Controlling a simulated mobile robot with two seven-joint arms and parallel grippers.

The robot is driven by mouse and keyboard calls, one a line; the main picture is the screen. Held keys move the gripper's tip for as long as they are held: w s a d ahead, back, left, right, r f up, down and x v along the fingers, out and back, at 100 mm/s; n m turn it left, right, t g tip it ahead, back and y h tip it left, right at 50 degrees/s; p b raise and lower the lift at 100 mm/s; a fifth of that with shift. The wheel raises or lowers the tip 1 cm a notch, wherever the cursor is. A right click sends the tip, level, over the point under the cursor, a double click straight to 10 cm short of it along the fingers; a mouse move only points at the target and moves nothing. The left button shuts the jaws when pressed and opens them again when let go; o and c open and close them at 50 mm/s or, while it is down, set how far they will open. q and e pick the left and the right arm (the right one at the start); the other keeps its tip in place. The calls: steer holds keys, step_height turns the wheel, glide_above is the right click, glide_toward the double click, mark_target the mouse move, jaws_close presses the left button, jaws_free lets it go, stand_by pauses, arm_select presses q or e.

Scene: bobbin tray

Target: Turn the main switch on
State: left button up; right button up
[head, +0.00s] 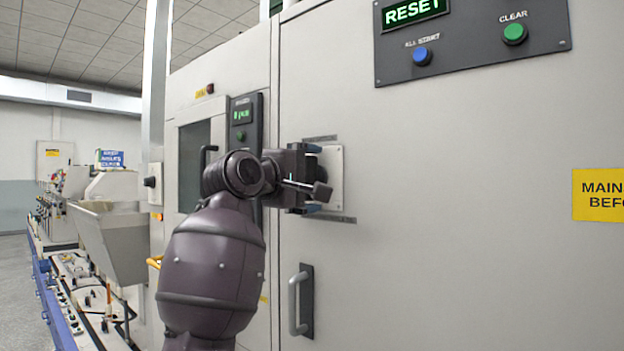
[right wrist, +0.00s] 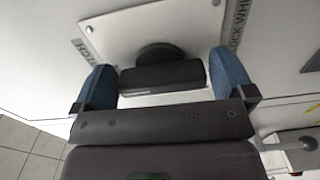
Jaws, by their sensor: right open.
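The main switch (right wrist: 162,76) is a dark bar handle on a round dark hub, mounted on a pale plate (right wrist: 125,35) with screws at its corners. My right gripper (head: 312,178) is open in front of the plate. In the right wrist view its blue fingers (right wrist: 163,82) stand on either side of the handle, close to its two ends. I cannot tell whether they touch it. My left gripper is in neither view.
A door handle (head: 297,302) stands out below the plate. A dark panel (head: 470,62) with a RESET display and blue and green buttons is at upper right. A yellow sign (head: 600,194) is at the right edge. The cabinet front between is flat and clear.

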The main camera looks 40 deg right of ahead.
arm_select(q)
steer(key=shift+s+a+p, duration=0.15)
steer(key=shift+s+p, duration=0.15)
arm_select(e)
steer(key=a, duration=1)
steer(key=shift+s, duration=0.4)
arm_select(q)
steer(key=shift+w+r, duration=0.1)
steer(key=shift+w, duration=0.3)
